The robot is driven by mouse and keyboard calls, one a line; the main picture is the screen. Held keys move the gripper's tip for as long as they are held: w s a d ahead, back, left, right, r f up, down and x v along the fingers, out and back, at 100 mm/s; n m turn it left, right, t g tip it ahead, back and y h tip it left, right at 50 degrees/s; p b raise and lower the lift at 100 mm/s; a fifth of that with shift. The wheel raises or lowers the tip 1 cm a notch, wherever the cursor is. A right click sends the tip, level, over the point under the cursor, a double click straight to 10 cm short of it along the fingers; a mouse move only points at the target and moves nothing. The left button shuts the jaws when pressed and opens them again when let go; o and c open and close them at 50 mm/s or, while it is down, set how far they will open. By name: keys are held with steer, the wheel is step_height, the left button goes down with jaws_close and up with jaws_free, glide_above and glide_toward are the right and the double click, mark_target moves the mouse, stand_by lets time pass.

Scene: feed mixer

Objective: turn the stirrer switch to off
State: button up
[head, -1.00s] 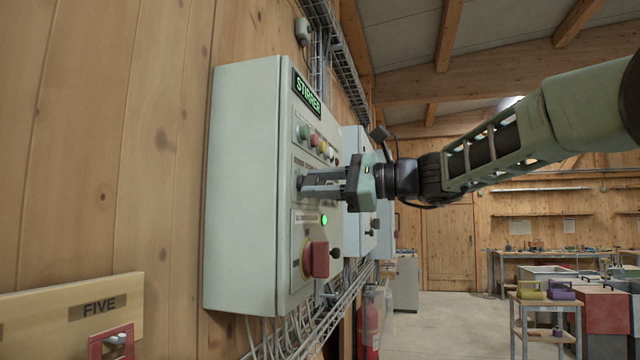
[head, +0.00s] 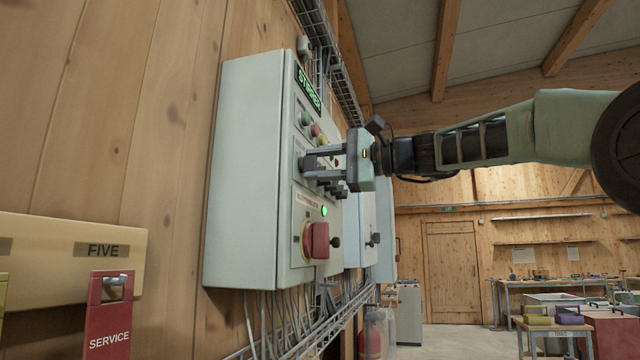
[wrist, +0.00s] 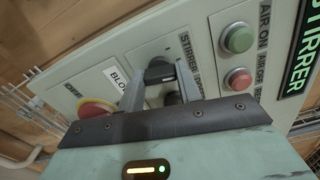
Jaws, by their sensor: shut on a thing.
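The stirrer cabinet (head: 250,170) is a pale grey-green box on the wooden wall, with a lit green STIRRER sign (head: 309,89). My gripper (head: 308,164) reaches its front from the right, below the coloured buttons. In the wrist view the stirrer switch (wrist: 158,70), a black knob under a partly hidden label starting "STIRRE", sits between the fingers of my gripper (wrist: 160,76). The jaws are shut on it. The fingers and gripper body hide part of the plate, so I cannot read the switch position.
A red rotary handle (head: 317,240) and a lit green lamp (head: 323,211) are below my gripper. A green button (wrist: 237,38) and a red button (wrist: 238,80) are close beside it. More cabinets (head: 383,230) stand behind. A key board with a red SERVICE tag (head: 109,320) hangs at lower left.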

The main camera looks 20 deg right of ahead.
steer(key=shift+f+n+b, duration=0.15)
steer(key=shift+n+b, duration=0.7)
steer(key=shift+n, duration=0.05)
steer(key=o, duration=1)
steer(key=b+v, duration=0.3)
steer(key=v, duration=1.4)
steer(key=shift+s+d+b, duration=0.15)
steer(key=shift+b, duration=0.25)
